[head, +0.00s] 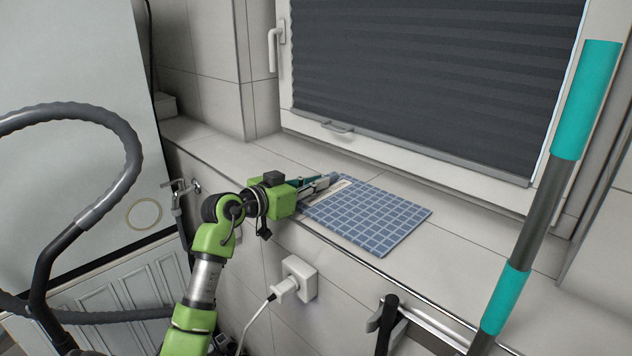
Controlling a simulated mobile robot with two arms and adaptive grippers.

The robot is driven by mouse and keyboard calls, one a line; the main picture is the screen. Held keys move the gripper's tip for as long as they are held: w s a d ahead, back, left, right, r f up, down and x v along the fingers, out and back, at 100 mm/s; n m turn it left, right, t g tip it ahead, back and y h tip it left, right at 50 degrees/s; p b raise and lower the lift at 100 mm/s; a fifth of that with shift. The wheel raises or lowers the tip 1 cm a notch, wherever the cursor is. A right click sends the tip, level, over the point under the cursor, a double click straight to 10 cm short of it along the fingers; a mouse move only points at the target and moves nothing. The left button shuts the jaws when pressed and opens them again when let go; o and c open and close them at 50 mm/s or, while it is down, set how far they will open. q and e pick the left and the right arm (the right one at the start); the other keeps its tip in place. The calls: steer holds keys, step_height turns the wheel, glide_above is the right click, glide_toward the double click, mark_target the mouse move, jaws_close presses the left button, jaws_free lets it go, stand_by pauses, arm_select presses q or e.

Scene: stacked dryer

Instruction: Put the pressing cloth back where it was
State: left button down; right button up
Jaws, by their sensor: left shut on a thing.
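The pressing cloth (372,218) is a flat blue piece with a light grid pattern. It lies on the tiled window ledge, its near edge close to the ledge's front edge. My left gripper (325,182) reaches in from the left over the ledge and is shut on the cloth at its left end. The fingers hide a small part of that end, where a pale strip shows. My right gripper is not in view.
The window ledge (480,262) is clear to the right of the cloth. A teal-and-grey pole (545,205) stands at the right. A grey hose (112,195) loops at the left. A plug sits in a wall socket (299,279) below the ledge. A window with a dark blind (430,75) is behind.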

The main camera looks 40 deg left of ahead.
arm_select(q)
steer(key=c, duration=2.3)
jaws_free()
steer(key=shift+f, duration=0.15)
steer(key=shift+o, duration=1)
